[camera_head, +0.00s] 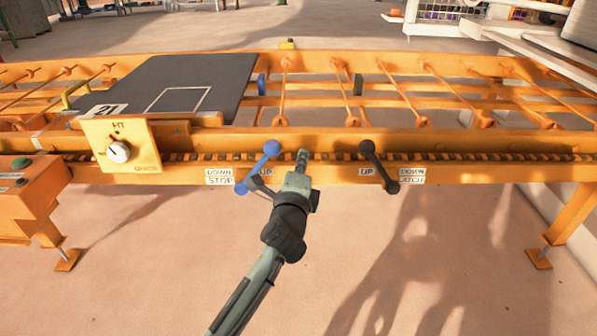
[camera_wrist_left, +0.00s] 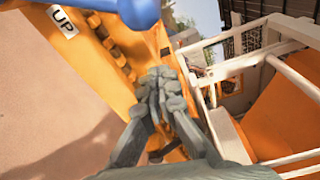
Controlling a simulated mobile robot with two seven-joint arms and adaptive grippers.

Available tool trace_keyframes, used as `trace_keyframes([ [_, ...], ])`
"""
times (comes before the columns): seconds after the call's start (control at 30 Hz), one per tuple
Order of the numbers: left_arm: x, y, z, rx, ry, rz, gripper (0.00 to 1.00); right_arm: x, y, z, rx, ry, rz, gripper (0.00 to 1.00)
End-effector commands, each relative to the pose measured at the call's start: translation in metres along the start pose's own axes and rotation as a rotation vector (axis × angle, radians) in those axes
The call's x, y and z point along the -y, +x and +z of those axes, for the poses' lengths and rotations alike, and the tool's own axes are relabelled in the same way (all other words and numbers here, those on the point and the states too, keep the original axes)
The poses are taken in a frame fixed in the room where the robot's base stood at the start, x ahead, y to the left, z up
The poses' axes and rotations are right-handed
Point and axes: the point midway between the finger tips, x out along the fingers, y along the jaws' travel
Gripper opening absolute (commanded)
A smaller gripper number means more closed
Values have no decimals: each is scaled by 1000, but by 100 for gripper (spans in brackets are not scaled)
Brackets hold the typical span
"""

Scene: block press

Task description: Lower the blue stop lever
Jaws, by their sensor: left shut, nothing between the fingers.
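The blue stop lever (camera_head: 257,168) is on the front rail of the orange conveyor. It slants up to the right, with its round knob at the upper end above an UP label (camera_head: 265,172). A DOWN STOP label (camera_head: 219,177) is left of it. My left gripper (camera_head: 302,156) is shut and empty, just right of the blue knob, with a small gap in the head view. In the left wrist view the shut fingertips (camera_wrist_left: 160,82) lie below the blue knob (camera_wrist_left: 138,10), which is cut off at the top edge. My right gripper is not in view.
A black lever (camera_head: 379,166) stands to the right on the same rail, between UP and DOWN LATCH labels. A dark plate (camera_head: 165,85) lies on the rollers at left, behind a panel with a dial (camera_head: 118,152). The floor in front is clear.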

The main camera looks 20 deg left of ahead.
Motion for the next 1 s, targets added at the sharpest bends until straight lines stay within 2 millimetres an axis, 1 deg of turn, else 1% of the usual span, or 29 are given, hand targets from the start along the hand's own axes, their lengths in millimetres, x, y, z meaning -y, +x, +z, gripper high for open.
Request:
trace_keyframes([
  [0.03,1,12,0,1,1,-2,0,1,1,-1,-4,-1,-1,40],
  [0.1,1,25,0,1,0,-1,0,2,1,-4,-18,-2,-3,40],
  [0.13,1,20,8,2,2,1,0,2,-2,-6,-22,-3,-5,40],
  [0.23,1,13,22,0,3,1,0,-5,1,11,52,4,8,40],
  [0.4,0,9,35,-1,1,1,0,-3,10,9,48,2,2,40],
  [0.83,0,8,38,-1,-1,0,0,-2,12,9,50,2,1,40],
  [1.0,3,12,39,-1,-24,-3,0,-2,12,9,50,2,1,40],
])
